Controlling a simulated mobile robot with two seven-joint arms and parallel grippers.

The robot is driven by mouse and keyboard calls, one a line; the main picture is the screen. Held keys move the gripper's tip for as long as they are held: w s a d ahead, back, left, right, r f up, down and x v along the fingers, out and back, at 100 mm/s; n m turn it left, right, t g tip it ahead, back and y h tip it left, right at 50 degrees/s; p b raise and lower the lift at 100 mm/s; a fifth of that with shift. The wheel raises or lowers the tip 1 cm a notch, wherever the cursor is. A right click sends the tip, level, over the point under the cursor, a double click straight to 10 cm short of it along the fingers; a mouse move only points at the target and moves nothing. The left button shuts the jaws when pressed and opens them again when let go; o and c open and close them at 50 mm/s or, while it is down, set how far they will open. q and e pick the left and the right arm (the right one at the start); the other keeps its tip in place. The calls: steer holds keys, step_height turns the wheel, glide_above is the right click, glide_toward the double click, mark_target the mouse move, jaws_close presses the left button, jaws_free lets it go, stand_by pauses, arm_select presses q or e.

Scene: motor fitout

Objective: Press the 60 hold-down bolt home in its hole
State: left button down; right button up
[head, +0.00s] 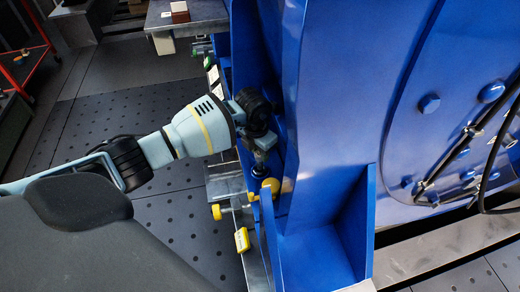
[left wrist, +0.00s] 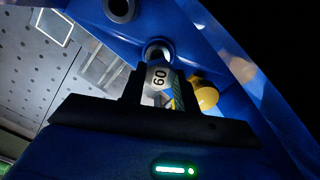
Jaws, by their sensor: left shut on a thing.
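My left gripper (head: 262,150) reaches in from the left, beside the big blue motor housing (head: 335,110). In the left wrist view its dark fingers (left wrist: 160,88) are shut on the 60 bolt (left wrist: 160,76), whose pale face shows the number 60. The bolt lies in line with a bright-rimmed hole (left wrist: 157,49) in the blue foot, right at its edge. How deep the bolt sits in the hole cannot be told. In the head view the gripper mostly hides the bolt. My right gripper is not in view.
A yellow knob (left wrist: 204,96) is close beside the bolt. A second, empty-looking hole (left wrist: 120,9) is farther along the blue foot. Yellow-ended pieces (head: 242,240) stick out below the gripper. A blue gusset (head: 360,225) stands to the right. Dark floor (head: 115,125) lies open at left.

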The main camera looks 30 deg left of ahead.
mark_target(260, 163)
arm_select(q)
steer(key=shift+f, duration=0.2)
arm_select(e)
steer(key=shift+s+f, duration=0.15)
arm_select(q)
steer(key=shift+f, duration=0.35)
steer(key=shift+f+b, duration=0.1)
steer(key=shift+b, duration=0.2)
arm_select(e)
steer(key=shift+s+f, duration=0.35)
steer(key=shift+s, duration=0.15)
arm_select(q)
steer(key=shift+f, duration=0.25)
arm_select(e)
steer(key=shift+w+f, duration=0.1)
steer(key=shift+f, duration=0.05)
arm_select(q)
steer(key=shift+f+b, duration=0.35)
steer(key=shift+f, duration=0.1)
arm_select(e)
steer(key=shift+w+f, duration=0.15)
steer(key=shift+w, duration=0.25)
arm_select(q)
steer(key=shift+f, duration=0.35)
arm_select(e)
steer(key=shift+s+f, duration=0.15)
arm_select(q)
steer(key=shift+f, duration=0.1)
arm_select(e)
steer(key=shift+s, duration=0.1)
